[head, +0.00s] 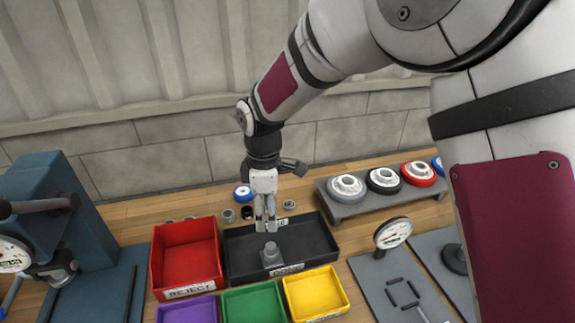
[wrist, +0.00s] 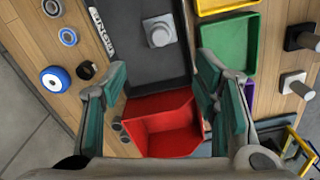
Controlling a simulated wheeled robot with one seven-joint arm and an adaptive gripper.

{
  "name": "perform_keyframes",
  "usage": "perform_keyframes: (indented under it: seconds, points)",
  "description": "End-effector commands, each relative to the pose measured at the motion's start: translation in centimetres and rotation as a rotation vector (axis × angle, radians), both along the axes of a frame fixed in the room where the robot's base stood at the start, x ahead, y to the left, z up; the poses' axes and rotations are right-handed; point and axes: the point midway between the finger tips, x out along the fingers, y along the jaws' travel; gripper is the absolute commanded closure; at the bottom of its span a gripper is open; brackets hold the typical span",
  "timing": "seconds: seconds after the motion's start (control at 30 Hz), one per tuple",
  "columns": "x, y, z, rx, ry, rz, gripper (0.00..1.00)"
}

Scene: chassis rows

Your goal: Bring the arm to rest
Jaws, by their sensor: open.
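My arm reaches in from the upper right of the head view and bends down over the bench. My gripper (head: 265,222) points down above the black tray (head: 318,262). Its fingers look close together in the head view, but the wrist view shows the two green-padded fingers (wrist: 160,88) well apart with nothing between them. A grey part (head: 271,256) with a raised round top sits in the black tray, just below the fingertips in the head view. In the wrist view the same part (wrist: 158,33) lies beyond the fingers, apart from them.
A red bin (head: 187,252) marked REJECT stands left of the tray. Purple (head: 188,310), green (head: 254,303) and yellow (head: 316,293) bins stand in front. A grey rack (head: 350,205) with flanged parts is at right. A dial gauge (head: 393,233) and a blue press (head: 75,215) stand either side.

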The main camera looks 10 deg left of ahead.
Motion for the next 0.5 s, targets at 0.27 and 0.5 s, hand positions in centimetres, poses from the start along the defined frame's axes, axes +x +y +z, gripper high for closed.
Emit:
perform_keyframes:
  seconds: [0.27,0.5]
  points:
    - [0.4,-3.5,4.0,0.014,-0.042,-0.139,0.45]
    - [-1.1,-12.3,11.8,0.053,-0.127,-0.491,0.45]
